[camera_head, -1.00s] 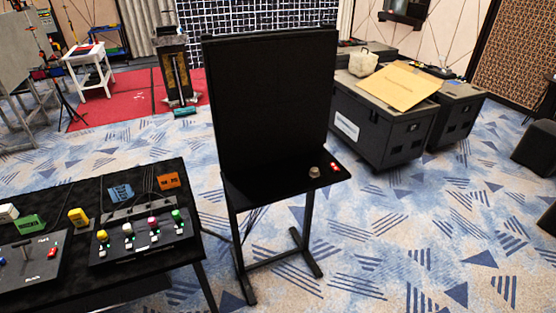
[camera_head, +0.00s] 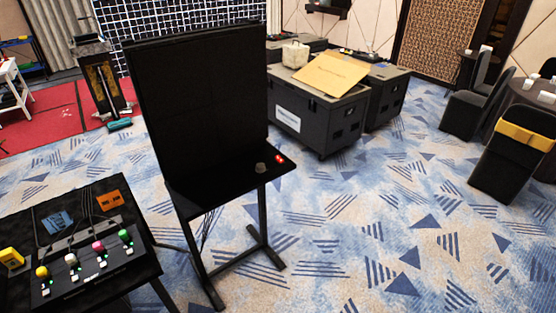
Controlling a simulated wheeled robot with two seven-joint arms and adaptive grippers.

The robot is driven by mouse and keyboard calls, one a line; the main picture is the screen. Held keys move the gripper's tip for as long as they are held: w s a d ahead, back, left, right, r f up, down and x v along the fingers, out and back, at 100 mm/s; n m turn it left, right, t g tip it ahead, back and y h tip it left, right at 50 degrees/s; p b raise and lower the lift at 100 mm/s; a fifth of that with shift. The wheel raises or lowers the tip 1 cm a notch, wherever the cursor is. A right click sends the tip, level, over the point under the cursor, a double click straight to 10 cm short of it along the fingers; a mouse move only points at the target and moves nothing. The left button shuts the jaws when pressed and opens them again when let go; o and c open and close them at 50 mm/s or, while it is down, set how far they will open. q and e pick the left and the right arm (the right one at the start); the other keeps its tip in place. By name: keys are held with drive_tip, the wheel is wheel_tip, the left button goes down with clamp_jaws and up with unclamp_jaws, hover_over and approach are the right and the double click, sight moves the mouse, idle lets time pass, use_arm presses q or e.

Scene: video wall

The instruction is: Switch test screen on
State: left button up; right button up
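The test screen (camera_head: 195,110) is a large black panel standing upright on a black metal stand, left of the middle. Its face is dark. A small black shelf (camera_head: 225,188) juts out under it. On the shelf are a grey-brown knob (camera_head: 260,168) and a small red lit switch (camera_head: 280,158) near the right end. Neither of my grippers shows in the head view.
Black cases (camera_head: 318,118) stand behind the screen. Dark chairs (camera_head: 515,150) are at right. Patterned carpet (camera_head: 370,230) in front and right is clear.

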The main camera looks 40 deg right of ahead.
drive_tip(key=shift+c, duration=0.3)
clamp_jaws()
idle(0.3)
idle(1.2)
